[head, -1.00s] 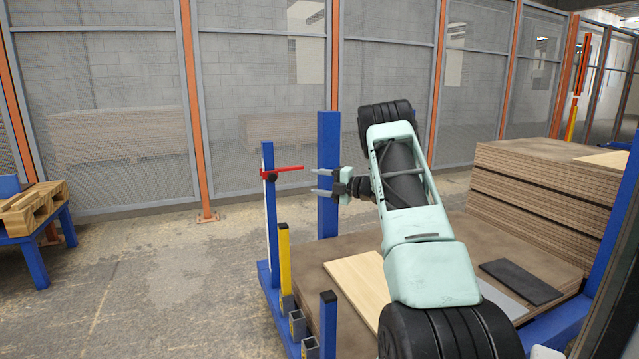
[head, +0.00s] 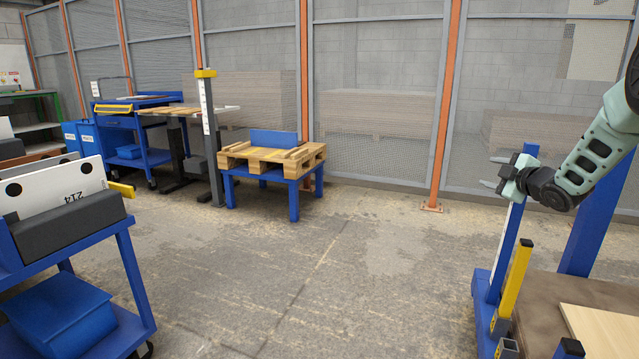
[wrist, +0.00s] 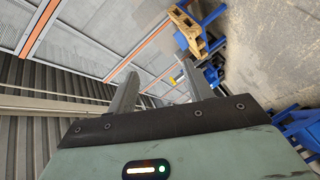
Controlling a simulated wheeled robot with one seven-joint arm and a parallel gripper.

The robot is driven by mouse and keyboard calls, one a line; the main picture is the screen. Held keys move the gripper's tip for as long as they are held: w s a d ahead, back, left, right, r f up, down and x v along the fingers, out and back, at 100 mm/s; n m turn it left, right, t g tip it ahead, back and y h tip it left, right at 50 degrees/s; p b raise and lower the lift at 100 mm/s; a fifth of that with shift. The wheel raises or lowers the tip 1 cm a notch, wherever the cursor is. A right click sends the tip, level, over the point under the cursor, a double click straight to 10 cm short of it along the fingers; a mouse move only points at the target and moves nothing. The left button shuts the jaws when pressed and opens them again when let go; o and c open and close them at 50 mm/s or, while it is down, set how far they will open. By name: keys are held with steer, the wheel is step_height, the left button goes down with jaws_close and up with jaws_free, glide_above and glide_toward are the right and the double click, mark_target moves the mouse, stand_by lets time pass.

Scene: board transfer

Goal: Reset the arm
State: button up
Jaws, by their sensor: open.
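My gripper (head: 488,172) is at the right of the head view, at the end of my pale green arm, above the blue-framed stand. Its fingers point left. In the wrist view my gripper (wrist: 155,88) shows two grey fingers spread apart with nothing between them. It is open and empty. Most of my arm is cut off by the right edge of the head view.
A blue stand (head: 507,240) with a yellow post (head: 516,278) and a light board (head: 605,330) is at right. A wooden pallet (head: 262,160) sits on a blue table at centre. A blue cart (head: 75,250) stands at left. The floor between is clear.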

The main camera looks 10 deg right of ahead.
steer(key=a+m+g, duration=0.3)
steer(key=a, duration=1.3)
steer(key=s+a+f+m+g+y, duration=0.1)
steer(key=s+a+f+g, duration=0.1)
steer(key=s+a, duration=0.45)
steer(key=s+a+f+m+g, duration=0.15)
steer(key=s+a, duration=0.25)
steer(key=a, duration=0.5)
steer(key=s+a+f+g, duration=0.2)
steer(key=s+a+g, duration=0.15)
steer(key=s, duration=0.85)
steer(key=s+a+f+g, duration=0.1)
steer(key=s+a+g, duration=0.3)
steer(key=s, duration=0.7)
steer(key=s+a+f+g, duration=0.2)
steer(key=s+a, duration=0.4)
steer(key=s, duration=0.6)
step_height(320, 180, up, 36)
steer(key=s+h+p, duration=0.1)
steer(key=p, duration=3.5)
steer(key=shift+s+d+r, duration=0.2)
steer(key=shift+r, duration=0.05)
